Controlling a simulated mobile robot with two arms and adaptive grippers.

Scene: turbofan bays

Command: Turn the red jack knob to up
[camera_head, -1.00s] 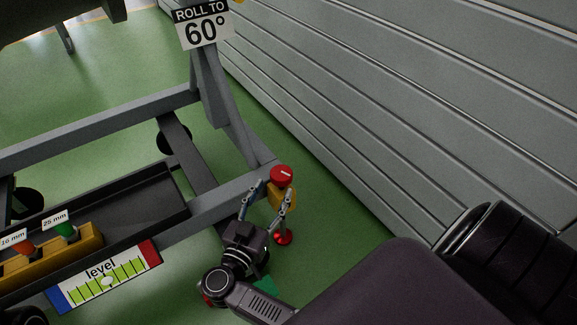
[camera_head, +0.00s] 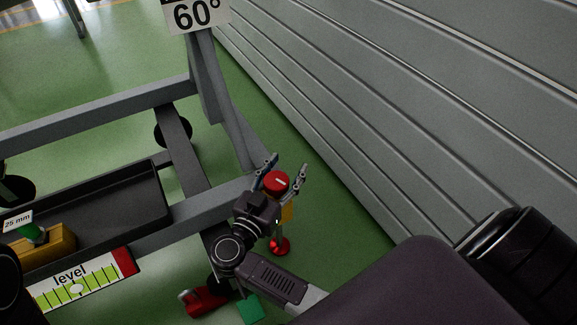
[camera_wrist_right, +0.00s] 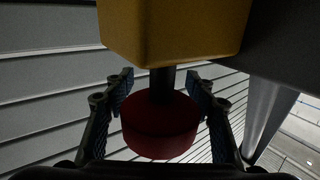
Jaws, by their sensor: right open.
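The red jack knob (camera_head: 276,184) has a white line on its face and sits at the frame corner by the wall. A yellow block (camera_head: 287,212) is below it, with a red foot (camera_head: 279,246) near the floor. My right gripper (camera_head: 286,167) is open, with one finger on each side of the knob. In the right wrist view the knob (camera_wrist_right: 160,130) hangs on a dark shaft under the yellow block (camera_wrist_right: 172,30), between the open fingers (camera_wrist_right: 160,85). Gaps show beside the knob there. My left gripper is not in view.
A level gauge (camera_head: 62,283) is on the grey frame (camera_head: 190,216) at lower left, near a yellow holder (camera_head: 48,252). A slatted grey wall (camera_head: 400,130) runs close on the right. A 60° sign (camera_head: 196,14) stands at the top. Green floor is open between.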

